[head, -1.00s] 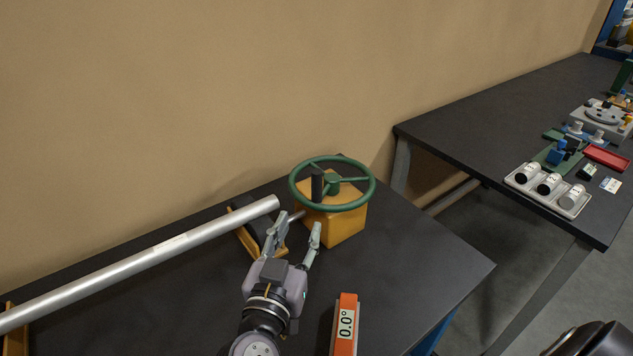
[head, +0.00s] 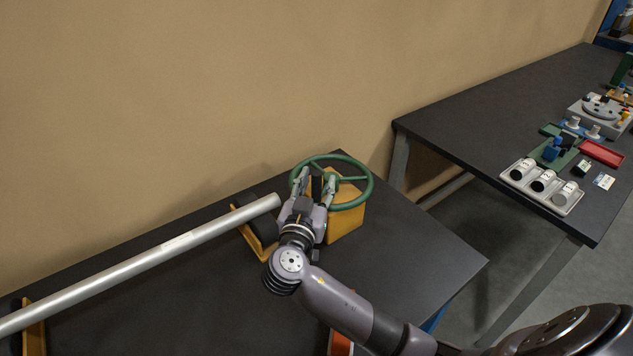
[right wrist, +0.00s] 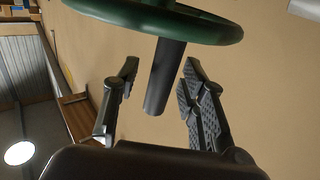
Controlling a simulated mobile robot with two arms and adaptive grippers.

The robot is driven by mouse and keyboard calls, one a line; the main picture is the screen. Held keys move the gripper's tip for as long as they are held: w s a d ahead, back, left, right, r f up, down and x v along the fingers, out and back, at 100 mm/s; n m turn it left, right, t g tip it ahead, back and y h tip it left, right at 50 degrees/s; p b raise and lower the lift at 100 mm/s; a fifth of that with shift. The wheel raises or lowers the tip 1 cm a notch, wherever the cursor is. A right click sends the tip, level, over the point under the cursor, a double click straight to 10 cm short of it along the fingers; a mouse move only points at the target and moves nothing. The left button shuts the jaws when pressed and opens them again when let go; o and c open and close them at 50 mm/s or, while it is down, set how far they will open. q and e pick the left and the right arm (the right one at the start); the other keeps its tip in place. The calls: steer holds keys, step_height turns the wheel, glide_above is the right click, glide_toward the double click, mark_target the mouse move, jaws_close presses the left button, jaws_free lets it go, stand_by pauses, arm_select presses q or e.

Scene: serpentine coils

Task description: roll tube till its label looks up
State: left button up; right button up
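A long silver tube (head: 150,262) lies on cradles with dark rollers on the dark table; a pale patch shows on its side in the head view. A green handwheel (head: 354,165) sits on an orange box (head: 345,219) at the tube's right end. It also shows in the right wrist view (right wrist: 205,29). Its black handle (right wrist: 166,76) stands between the fingers of my right gripper (right wrist: 158,88), which is open with gaps at both sides. In the head view my right gripper (head: 317,178) is at the wheel's near left rim. My left gripper is not in view.
The right roller cradle (head: 256,234) is just left of my right gripper. An orange device (head: 340,343) is mostly hidden behind my right arm. A second table at the right holds a tray (head: 541,187) with several round pieces and a red tray (head: 602,153).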

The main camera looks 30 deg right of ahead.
steer(key=shift+c, duration=0.6)
jaws_close()
steer(key=shift+s+d+f+b, duration=0.15)
steer(key=shift+f+b, duration=0.05)
steer(key=shift+b, duration=0.3)
steer(key=shift+s+d+r+n+t+y, duration=0.1)
steer(key=shift+s+r+n+t+y, duration=0.1)
steer(key=shift+n+t+y, duration=0.35)
